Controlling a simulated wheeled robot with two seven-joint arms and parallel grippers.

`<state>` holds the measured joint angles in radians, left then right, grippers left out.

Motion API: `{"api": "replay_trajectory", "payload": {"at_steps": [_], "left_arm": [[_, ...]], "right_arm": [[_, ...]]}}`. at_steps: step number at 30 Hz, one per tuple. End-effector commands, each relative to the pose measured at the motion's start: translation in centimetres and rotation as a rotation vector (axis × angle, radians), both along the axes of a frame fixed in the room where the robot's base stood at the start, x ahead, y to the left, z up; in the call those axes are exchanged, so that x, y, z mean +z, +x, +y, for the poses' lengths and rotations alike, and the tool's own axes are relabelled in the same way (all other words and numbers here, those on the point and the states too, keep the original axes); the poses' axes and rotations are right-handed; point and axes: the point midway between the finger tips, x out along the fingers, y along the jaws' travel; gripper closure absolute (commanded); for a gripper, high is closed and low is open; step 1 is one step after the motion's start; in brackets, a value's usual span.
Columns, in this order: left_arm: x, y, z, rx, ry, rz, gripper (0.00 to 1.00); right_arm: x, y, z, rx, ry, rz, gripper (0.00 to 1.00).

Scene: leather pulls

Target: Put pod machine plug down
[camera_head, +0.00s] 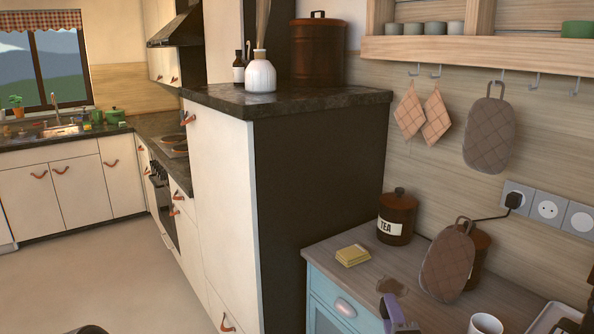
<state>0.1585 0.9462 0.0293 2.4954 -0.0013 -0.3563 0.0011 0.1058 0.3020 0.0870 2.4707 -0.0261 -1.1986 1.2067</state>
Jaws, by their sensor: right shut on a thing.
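My right gripper (397,312) shows only in part at the bottom edge, over the front of the wooden sideboard top. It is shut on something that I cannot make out. A small brown patch or object (391,287) shows just beyond its tip. No loose plug can be told apart there. My left gripper cannot be made out.
On the sideboard (331,246) stand a brown TEA canister (397,217), yellow sponges or cloths (353,255), another brown canister (482,262) behind the pot holder, and a white mug (485,324). A white tray (548,318) is at the right. A tall cabinet (310,170) stands left.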

Motion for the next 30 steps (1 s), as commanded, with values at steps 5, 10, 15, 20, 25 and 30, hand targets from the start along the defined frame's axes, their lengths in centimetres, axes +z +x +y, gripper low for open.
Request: {"api": "replay_trajectory", "payload": {"at_steps": [5,10,15,20,25,30], "left_arm": [[0.0,0.0,0.0,0.0,0.0,0.0,0.64],[0.0,0.0,0.0,0.0,0.0,0.0,0.64],[0.0,0.0,0.0,0.0,0.0,0.0,0.64],[0.0,0.0,0.0,0.0,0.0,0.0,0.64],[0.0,0.0,0.0,0.0,0.0,0.0,0.64],[0.0,0.0,0.0,0.0,0.0,0.0,0.64]], "right_arm": [[-0.3,-0.2,0.0,0.001,-0.001,-0.001,1.0],[-0.2,-0.1,0.0,-0.001,-0.002,-0.002,1.0],[1.2,0.5,-0.2,-0.006,-0.001,-0.007,1.0],[-1.7,2.0,0.0,-0.002,-0.001,0.005,1.0],[-5.5,2.6,0.0,0.0,-0.001,0.005,1.0],[-7.5,2.4,0.1,0.0,-0.002,0.0,1.0]]}}
